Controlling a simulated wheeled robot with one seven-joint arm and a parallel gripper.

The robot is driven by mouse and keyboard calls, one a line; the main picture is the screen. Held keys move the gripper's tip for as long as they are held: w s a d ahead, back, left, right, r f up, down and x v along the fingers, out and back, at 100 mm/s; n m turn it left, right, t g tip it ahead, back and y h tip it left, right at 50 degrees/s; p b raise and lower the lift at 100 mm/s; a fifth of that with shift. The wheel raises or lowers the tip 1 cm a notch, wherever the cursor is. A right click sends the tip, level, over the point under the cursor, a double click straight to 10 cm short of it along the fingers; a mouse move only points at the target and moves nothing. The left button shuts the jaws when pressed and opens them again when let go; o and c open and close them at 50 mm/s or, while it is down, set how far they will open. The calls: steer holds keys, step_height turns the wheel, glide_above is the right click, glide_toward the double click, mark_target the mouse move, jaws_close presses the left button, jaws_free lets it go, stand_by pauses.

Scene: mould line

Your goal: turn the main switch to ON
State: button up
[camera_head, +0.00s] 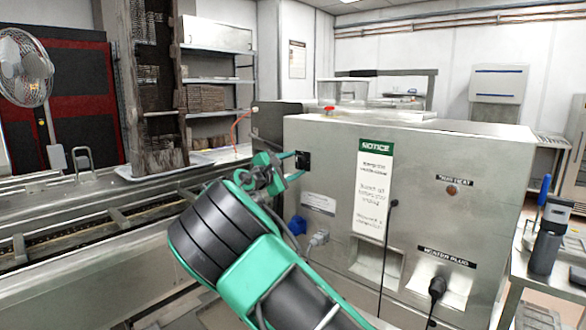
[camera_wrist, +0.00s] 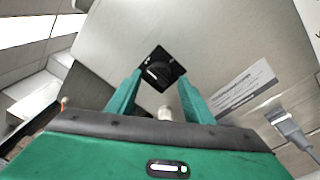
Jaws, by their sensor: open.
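The main switch is a black square plate with a round black rotary knob, on the left part of the metal cabinet's front face. It shows in the head view (camera_head: 302,159) and in the wrist view (camera_wrist: 161,69). My green gripper (camera_head: 297,165) is open in front of the switch. In the wrist view its two fingers (camera_wrist: 160,79) point at the knob, one to each side, with nothing between them. I cannot tell whether the fingertips touch the plate. The knob's markings are too small to read.
A conveyor line (camera_head: 90,235) runs at the left. A red button (camera_head: 329,109) sits on the cabinet top.

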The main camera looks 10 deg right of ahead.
steer(key=shift+w+d, duration=0.35)
steer(key=shift+d, duration=0.1)
